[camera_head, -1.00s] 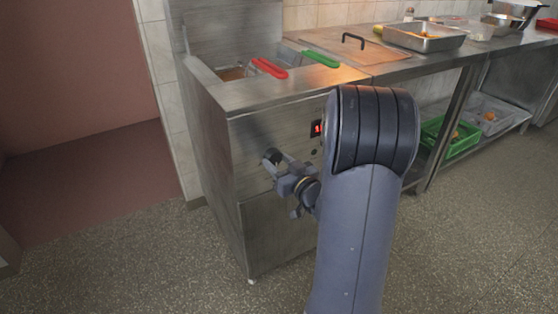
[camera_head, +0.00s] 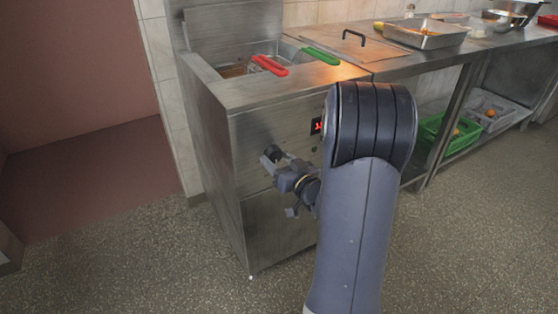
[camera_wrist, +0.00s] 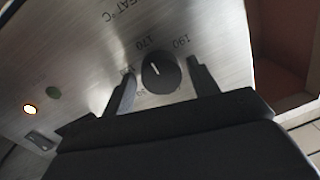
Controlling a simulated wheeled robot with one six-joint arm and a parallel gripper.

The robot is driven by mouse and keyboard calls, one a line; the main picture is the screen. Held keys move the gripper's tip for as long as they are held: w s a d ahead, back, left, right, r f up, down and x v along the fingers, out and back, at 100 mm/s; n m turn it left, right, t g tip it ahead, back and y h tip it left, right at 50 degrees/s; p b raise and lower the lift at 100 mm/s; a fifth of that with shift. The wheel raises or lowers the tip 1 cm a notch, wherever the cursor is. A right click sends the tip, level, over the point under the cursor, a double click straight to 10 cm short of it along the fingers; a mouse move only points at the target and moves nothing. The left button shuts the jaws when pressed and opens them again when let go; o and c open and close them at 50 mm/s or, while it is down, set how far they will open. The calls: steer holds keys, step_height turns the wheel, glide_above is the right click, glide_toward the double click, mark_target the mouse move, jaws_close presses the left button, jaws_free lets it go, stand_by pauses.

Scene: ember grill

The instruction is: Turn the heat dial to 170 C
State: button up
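The heat dial (camera_wrist: 162,72) is a round black knob with a white pointer line on the brushed-steel front of the fryer (camera_head: 285,225). In the wrist view the pointer tilts slightly left of straight up, towards the 170 label (camera_wrist: 147,43); the 190 label (camera_wrist: 181,40) is to the right. My gripper (camera_wrist: 164,78) has one finger on each side of the dial, with a narrow gap showing at both sides. It is open around the knob, and I see no clear contact. In the head view the gripper (camera_head: 277,158) is at the dial, which is partly hidden.
A red-lit display (camera_head: 317,125) is on the fryer front, partly covered by my arm. Red (camera_head: 270,66) and green (camera_head: 321,55) basket handles lie on top. The floor at left is clear.

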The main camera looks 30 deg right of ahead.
steer(key=shift+o, duration=0.8)
steer(key=s+d+p, duration=0.1)
steer(key=s, duration=0.9)
steer(key=shift+s, duration=0.4)
steer(key=shift+w, duration=0.15)
steer(key=w, duration=0.7)
steer(key=w+a+b, duration=0.1)
steer(key=w, duration=0.2)
steer(key=shift+w, duration=0.35)
steer(key=shift+s, duration=0.15)
